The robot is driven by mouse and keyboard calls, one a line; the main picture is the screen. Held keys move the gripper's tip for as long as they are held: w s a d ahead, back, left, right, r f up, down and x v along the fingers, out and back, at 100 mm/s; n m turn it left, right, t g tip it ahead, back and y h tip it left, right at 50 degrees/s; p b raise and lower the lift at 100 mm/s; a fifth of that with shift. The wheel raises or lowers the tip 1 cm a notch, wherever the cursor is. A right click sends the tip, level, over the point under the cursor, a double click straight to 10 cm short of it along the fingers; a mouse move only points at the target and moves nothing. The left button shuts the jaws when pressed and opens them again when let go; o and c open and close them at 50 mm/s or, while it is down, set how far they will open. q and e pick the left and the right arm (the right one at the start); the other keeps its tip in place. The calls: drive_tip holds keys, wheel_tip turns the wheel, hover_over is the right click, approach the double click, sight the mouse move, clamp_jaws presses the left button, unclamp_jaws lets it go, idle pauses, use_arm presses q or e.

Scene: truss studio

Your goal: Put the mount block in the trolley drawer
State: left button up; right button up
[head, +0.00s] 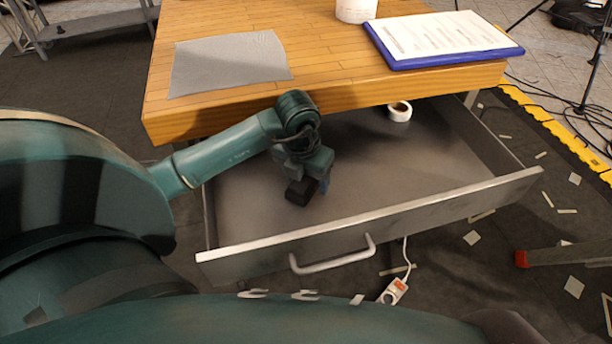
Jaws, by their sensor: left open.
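The trolley drawer (400,160) is pulled out below the wooden top, with its metal front and handle (333,257) toward me. My left gripper (309,187) reaches in over the left part of the drawer, pointing down, and is open. A small black block (299,193), which looks like the mount block, is at its fingertips, inside the drawer's outline. The gripper partly covers it, and I cannot tell whether it touches the drawer floor. My right gripper is not in view.
A white tape roll (400,111) lies at the back of the drawer. The wooden top holds a grey cloth (228,62), a blue clipboard (440,39) and a white cup-like container (356,9). The drawer's right part is clear. A power strip (393,291) lies on the floor.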

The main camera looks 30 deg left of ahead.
sight(302, 182)
use_arm(q)
drive_tip(key=shift+r, duration=0.2)
wheel_tip(302, 182, up, 12)
drive_tip(key=s+p, duration=0.1)
drive_tip(key=shift+s, duration=0.4)
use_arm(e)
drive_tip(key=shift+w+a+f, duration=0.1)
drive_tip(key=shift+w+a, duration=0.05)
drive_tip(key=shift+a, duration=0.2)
use_arm(q)
drive_tip(key=shift+f, duration=0.1)
